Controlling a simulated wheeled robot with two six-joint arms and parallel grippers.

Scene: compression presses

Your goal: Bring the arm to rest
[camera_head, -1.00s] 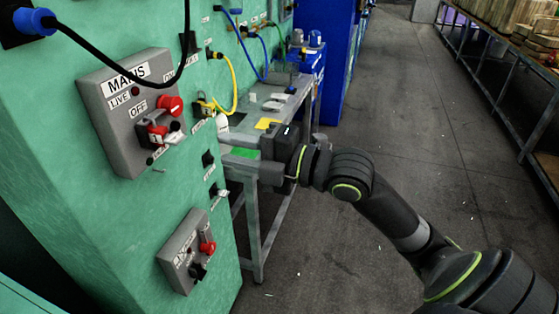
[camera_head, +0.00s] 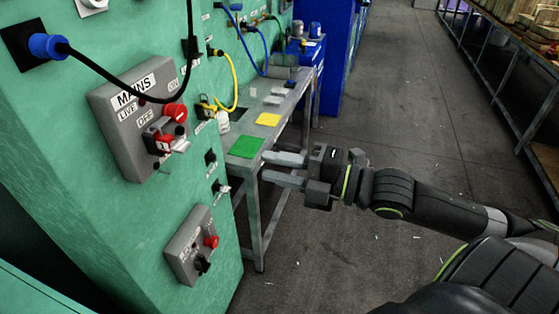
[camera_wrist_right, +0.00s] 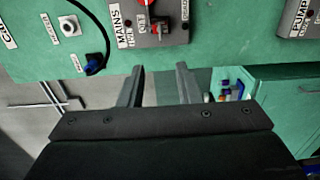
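My right gripper (camera_head: 283,170) is in front of the green press cabinet (camera_head: 60,190), apart from it, beside the near end of the grey side table (camera_head: 262,145). Its two grey fingers point left and stand apart with nothing between them. In the right wrist view the fingers (camera_wrist_right: 160,85) are also spread and empty, with the cabinet ahead. The right arm reaches in from the lower right of the head view. My left gripper does not show in either view.
A grey mains box (camera_head: 125,130) with a red switch and a smaller control box (camera_head: 190,250) stick out from the cabinet. Green (camera_head: 246,147) and yellow (camera_head: 268,119) sheets lie on the table. A long rack (camera_head: 500,90) stands at right; the floor (camera_head: 400,120) between is clear.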

